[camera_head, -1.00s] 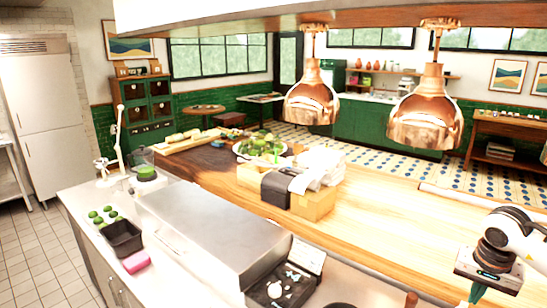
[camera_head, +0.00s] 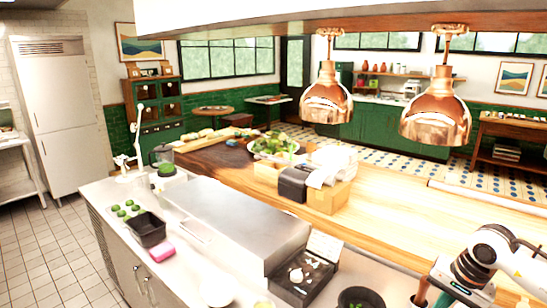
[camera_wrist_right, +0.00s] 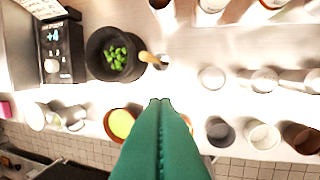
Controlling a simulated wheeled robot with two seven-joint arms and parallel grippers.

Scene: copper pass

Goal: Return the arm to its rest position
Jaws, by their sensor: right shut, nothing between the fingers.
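My right arm comes in at the lower right of the head view, with its gripper (camera_head: 441,299) low near the bottom edge, pointing down. In the right wrist view its green fingers (camera_wrist_right: 160,103) are pressed together with nothing between them. They are over the steel counter, below a dark bowl (camera_wrist_right: 97,68) of green pieces with a wooden-handled tool at its rim. The bowl also shows in the head view (camera_head: 343,299), left of the gripper. My left arm and gripper are not in view.
Several cups and bowls, among them a green-filled bowl (camera_wrist_right: 120,123), line the counter edge around the fingers. A black box (camera_head: 287,284) stands left of the bowl. Copper lamps (camera_head: 326,100) hang above the wooden counter (camera_head: 400,215), whose right part is mostly clear.

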